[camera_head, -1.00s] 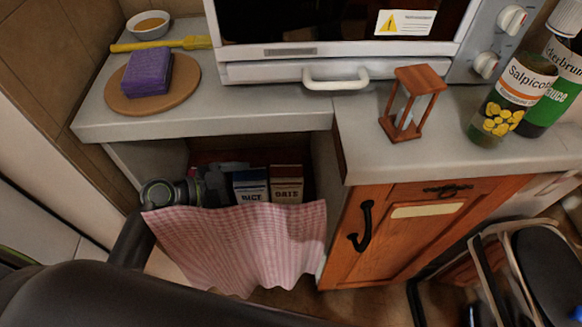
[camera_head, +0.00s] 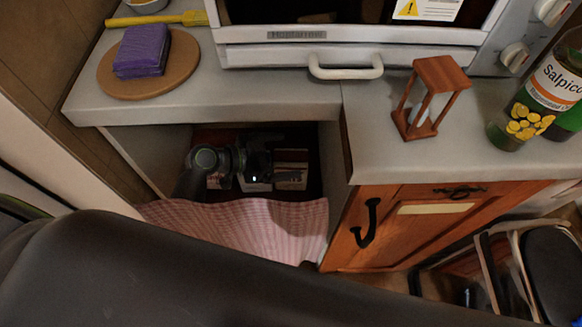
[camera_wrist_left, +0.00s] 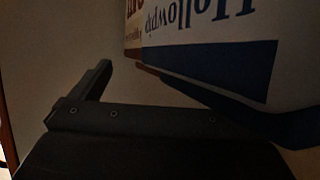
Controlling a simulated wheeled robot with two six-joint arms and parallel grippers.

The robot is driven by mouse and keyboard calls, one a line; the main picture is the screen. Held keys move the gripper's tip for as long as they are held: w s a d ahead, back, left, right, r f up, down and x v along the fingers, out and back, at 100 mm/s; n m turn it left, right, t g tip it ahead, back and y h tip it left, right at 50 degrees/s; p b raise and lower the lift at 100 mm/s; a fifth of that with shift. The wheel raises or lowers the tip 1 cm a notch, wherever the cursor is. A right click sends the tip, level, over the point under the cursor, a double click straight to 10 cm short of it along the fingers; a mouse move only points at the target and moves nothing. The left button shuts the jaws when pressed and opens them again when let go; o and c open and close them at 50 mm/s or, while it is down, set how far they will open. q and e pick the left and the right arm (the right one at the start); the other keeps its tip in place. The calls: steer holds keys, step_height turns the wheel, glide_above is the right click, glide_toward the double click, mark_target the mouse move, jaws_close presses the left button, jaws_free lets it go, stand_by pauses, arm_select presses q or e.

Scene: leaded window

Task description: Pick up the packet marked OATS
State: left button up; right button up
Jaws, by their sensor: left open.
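The OATS packet (camera_head: 291,170) stands in the dark open cubby under the counter, to the right of the blue-and-white RICE packet (camera_head: 255,184). My left gripper (camera_head: 245,162) is inside the cubby, in front of the RICE packet and left of the OATS packet. It is open and seems to hold nothing. In the left wrist view a blue-and-white packet (camera_wrist_left: 215,55) with inverted lettering is very close, and a sliver of a brown-marked packet (camera_wrist_left: 133,30) shows beside it. A dark finger (camera_wrist_left: 95,82) is at left. My right gripper is not in view.
A pink checked curtain (camera_head: 255,230) hangs across the lower cubby front. The counter (camera_head: 240,108) overhangs it, with a wooden cabinet door (camera_head: 410,228) to the right. An hourglass (camera_head: 430,97) and a purple sponge (camera_head: 142,52) on a round board stand above.

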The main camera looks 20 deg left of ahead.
arm_select(q)
steer(key=shift+d, duration=0.1)
steer(key=shift+w, duration=0.1)
jaws_close()
stand_by(0.6)
steer(key=shift+r, duration=0.1)
